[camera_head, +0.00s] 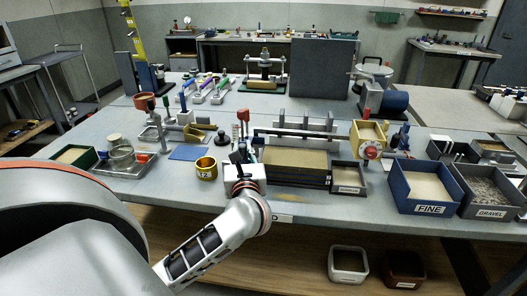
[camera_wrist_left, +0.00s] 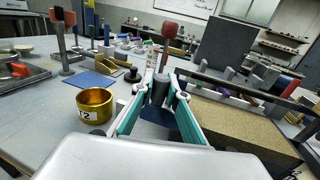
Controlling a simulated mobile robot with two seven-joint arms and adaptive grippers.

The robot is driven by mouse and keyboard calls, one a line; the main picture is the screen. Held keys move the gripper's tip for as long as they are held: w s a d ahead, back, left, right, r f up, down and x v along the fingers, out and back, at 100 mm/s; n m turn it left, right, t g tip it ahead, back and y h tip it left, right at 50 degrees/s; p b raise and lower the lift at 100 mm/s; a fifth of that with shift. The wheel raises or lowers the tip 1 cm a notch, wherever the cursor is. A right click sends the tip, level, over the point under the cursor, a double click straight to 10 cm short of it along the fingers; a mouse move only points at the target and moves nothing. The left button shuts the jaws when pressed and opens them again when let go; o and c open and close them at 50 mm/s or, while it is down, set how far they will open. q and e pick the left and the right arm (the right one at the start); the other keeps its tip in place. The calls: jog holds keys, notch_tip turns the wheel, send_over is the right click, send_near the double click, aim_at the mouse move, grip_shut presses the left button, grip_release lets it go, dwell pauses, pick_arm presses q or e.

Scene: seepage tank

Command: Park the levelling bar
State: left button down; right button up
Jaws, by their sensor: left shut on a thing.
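The levelling bar (camera_head: 295,133) is a long dark bar stretching across the sand-filled tank (camera_head: 328,168). In the left wrist view the bar (camera_wrist_left: 235,90) runs off to the right above the sand. My left gripper (camera_head: 241,150) is at the bar's left end, beside the tank's left edge. In the left wrist view its teal fingers (camera_wrist_left: 160,92) are shut on a dark cylindrical grip, which appears to belong to the bar; the join is partly hidden. My right gripper is in neither view.
A yellow cup (camera_head: 206,169) stands left of the gripper. Red-topped posts (camera_head: 243,116) rise just behind it. A blue FINE bin (camera_head: 424,188) and a GRAVEL bin (camera_head: 488,192) stand at the right. A blue mat (camera_head: 188,153) lies left, with a scoop beyond it.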

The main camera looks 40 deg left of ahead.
pick_arm(q)
jog(key=shift+s+a, duration=0.5)
jog(key=shift+a, duration=0.35)
jog(key=shift+s+a, duration=0.5)
jog(key=shift+a, duration=0.35)
jog(key=c, duration=2.3)
grip_release()
jog(key=shift+c, duration=0.2)
jog(key=o, duration=0.4)
jog(key=shift+s+a, duration=0.15)
jog(key=shift+a, duration=0.05)
jog(key=shift+d, duration=0.15)
jog(key=v, duration=1.2)
